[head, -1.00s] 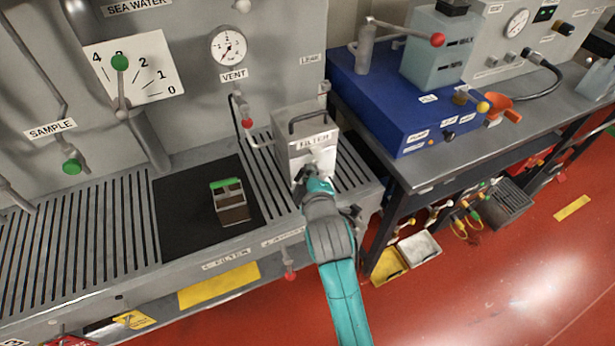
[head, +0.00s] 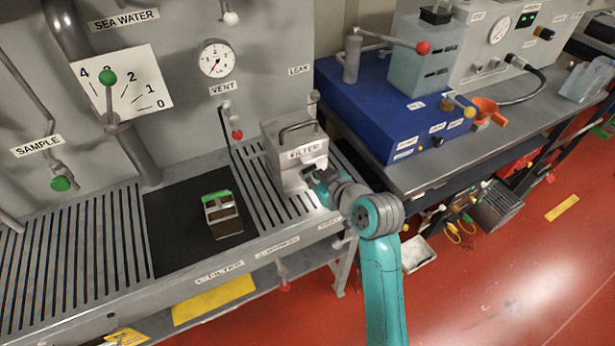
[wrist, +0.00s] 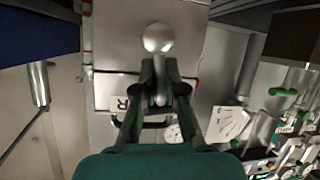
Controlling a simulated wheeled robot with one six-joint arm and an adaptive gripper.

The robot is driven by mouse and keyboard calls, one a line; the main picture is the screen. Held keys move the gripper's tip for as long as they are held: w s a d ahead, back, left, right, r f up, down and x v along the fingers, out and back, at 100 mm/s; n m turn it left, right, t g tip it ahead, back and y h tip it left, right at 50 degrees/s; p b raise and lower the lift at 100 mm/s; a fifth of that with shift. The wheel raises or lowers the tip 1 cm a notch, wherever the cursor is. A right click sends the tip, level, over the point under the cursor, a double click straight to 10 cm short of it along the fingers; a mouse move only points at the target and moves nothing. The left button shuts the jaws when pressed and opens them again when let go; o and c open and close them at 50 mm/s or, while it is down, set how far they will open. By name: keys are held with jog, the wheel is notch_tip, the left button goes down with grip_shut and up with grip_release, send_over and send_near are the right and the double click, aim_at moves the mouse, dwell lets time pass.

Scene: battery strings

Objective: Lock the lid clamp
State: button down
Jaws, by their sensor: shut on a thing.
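The metal filter box (head: 280,152) stands on the slatted bench top, with a dark handle on its lid and a FILTER label on its front. My gripper (head: 312,177) is at the lower front of the box, reaching in from the right. In the wrist view my gripper (wrist: 160,85) is shut on a grey clamp lever (wrist: 159,92) that ends in a pale round knob (wrist: 157,38). The box front (wrist: 118,52) fills the area behind the lever. In the head view my gripper hides most of the clamp.
A green-topped cartridge (head: 221,213) stands on the black mat (head: 175,222) to the left. A vent valve with a red knob (head: 237,134) hangs behind the box. The blue unit (head: 375,105) on the bench stands to the right.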

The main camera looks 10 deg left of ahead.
jog(key=shift+w+d+m+g+y, duration=0.2)
jog(key=shift+d+m+g+y, duration=0.15)
jog(key=shift+m, duration=0.25)
jog(key=shift+y, duration=0.25)
jog(key=shift+f, duration=0.1)
jog(key=c, duration=1.2)
grip_release()
jog(key=v, duration=1.2)
jog(key=shift+a, duration=0.1)
